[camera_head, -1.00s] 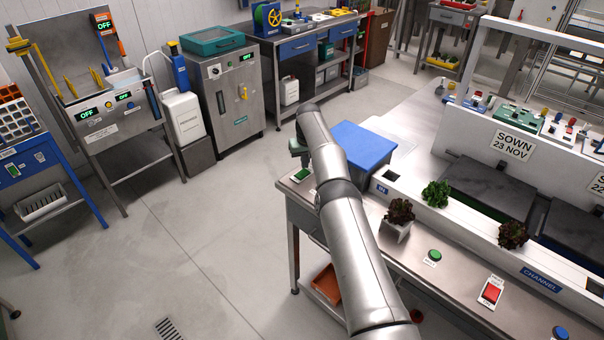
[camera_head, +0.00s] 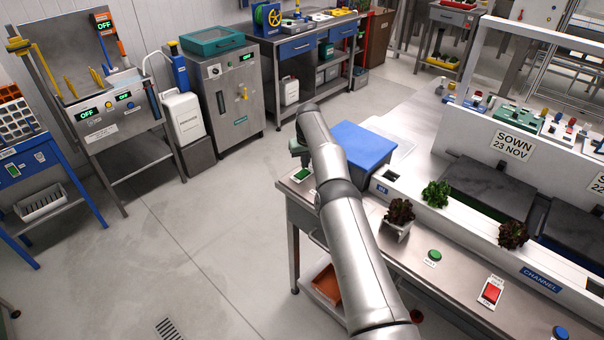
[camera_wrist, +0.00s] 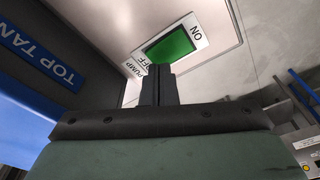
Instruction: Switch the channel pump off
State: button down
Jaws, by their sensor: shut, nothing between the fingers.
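A green rocker switch (camera_wrist: 178,47) on a white plate marked ON, OFF and PUMP fills the upper middle of the wrist view. In the head view a green switch (camera_head: 301,175) on a white plate lies at the bench's left end. My gripper (camera_wrist: 157,68) is shut and empty. Its fingertips overlap the switch's lower edge, by the OFF mark, in the wrist view; I cannot tell whether they touch it. The green face looks lit or brightly coloured. In the head view the arm hides most of my gripper.
A blue TOP TANK label (camera_wrist: 42,55) and a blue surface lie left in the wrist view. On the bench are a blue box (camera_head: 365,145), lettuce plants (camera_head: 436,193), a green button (camera_head: 434,255) and a red switch (camera_head: 491,292). Open floor lies left of the bench.

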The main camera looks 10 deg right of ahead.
aim_at(305, 171)
jog(key=shift+f+b, duration=0.75)
jog(key=shift+f, duration=0.15)
jog(key=shift+r, duration=0.1)
dwell(0.3)
notch_tip(305, 171, up, 5)
jog(key=p, duration=0.4)
jog(key=shift+p, duration=0.3)
jog(key=shift+r, duration=0.95)
jog(key=shift+r, duration=0.1)
